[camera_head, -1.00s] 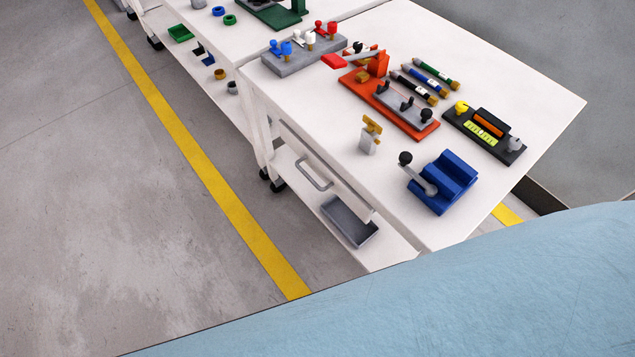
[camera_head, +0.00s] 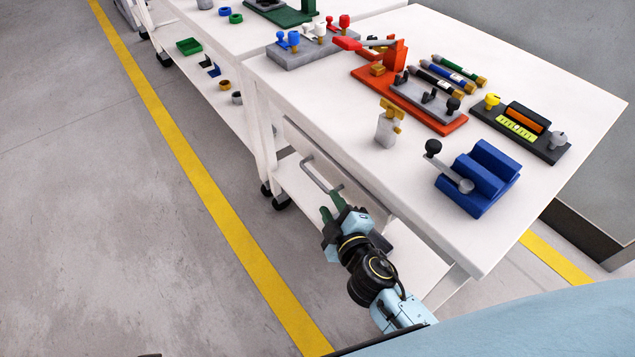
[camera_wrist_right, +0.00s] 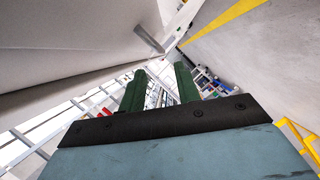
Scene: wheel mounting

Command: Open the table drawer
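The drawer (camera_head: 352,172) is in the white table, just under the tabletop, and looks shut. My right gripper (camera_head: 331,205) has green fingers and is just below and in front of the handle in the head view. My left gripper is not in view.
The tabletop (camera_head: 440,225) holds a blue block fixture (camera_head: 478,180), an orange fixture (camera_head: 440,122), a black plate with a level (camera_head: 520,132) and several pens. A lower shelf (camera_head: 405,255) lies beneath the drawer. The floor left of the table is open.

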